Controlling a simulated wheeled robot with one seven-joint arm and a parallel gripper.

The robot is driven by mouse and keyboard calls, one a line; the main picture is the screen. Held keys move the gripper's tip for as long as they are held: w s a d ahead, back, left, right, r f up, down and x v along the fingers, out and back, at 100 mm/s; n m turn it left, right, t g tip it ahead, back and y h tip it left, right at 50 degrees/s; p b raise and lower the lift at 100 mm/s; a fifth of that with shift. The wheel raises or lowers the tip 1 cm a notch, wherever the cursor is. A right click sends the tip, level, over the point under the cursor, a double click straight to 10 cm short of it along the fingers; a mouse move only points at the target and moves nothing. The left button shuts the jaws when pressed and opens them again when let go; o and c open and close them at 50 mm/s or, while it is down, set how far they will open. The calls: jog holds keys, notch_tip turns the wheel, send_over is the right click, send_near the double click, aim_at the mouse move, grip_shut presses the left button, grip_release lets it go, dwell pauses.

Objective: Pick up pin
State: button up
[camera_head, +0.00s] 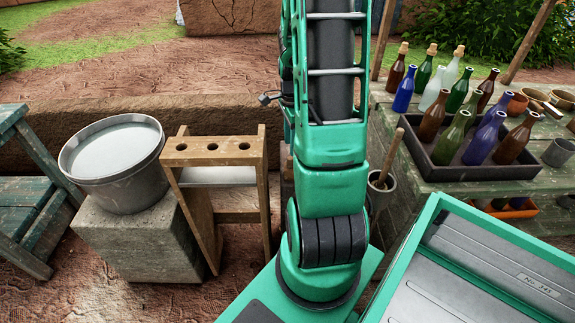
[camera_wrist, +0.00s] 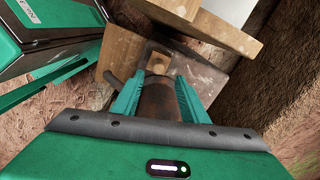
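A dark brown, rounded piece (camera_wrist: 160,98), possibly the pin, lies between the green fingers of my gripper (camera_wrist: 159,80) in the wrist view. A small square wooden end (camera_wrist: 158,62) shows just beyond it. The fingers flank the brown piece closely; I cannot tell whether they press on it or only stand around it. In the head view my green arm hides the gripper and this piece. No pin can be made out clearly there.
A wooden rack (camera_head: 214,147) with three holes stands left of my arm, next to a metal tub (camera_head: 142,190) on a stone block (camera_head: 140,245). At right, a dark tray (camera_head: 490,172) of bottles stands on a wooden table. A cup (camera_head: 382,190) with a stick stands between.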

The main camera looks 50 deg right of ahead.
jog(key=shift+a+f, duration=0.2)
jog(key=shift+f, duration=3.7)
jog(key=c, duration=1)
